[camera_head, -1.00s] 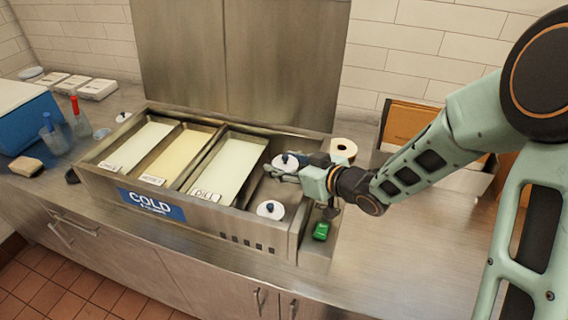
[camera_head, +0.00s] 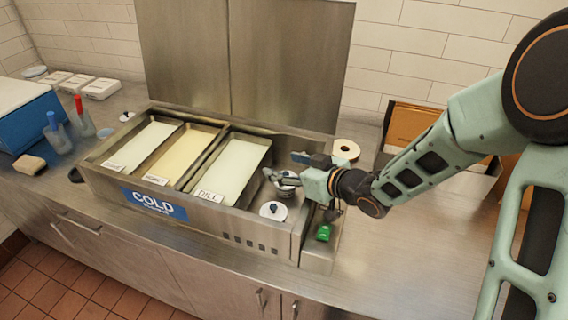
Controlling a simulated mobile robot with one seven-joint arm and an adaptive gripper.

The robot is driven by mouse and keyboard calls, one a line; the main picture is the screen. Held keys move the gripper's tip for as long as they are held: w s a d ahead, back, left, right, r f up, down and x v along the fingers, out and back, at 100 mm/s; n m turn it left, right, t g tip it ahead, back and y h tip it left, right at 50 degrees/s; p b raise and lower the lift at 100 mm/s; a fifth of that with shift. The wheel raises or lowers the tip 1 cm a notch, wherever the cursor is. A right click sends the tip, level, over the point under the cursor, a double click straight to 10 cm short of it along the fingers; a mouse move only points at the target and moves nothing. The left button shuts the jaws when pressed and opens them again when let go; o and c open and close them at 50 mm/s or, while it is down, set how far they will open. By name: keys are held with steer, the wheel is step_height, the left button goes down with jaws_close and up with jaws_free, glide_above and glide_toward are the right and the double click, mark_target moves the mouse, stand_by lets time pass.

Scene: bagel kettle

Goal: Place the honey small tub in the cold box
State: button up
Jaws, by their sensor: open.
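The cold box (camera_head: 152,203) is a steel bin with a blue COLD label, standing on the counter. Its right compartment holds a small tub (camera_head: 285,190) with a white lid and dark knob, partly hidden by my gripper. A second white-lidded small tub (camera_head: 272,211) sits nearer the front of that compartment.
Three long pale-filled pans (camera_head: 228,168) fill the box's left and middle; one is labelled DILL. The right-hand counter is clear.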

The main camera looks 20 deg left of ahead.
steer(key=v, duration=1.1)
steer(key=shift+w+d+r, duration=0.1)
steer(key=shift+w, duration=0.2)
steer(key=shift+s+d+r, duration=0.3)
steer(key=shift+s+d, duration=0.1)
steer(key=shift+d, duration=0.1)
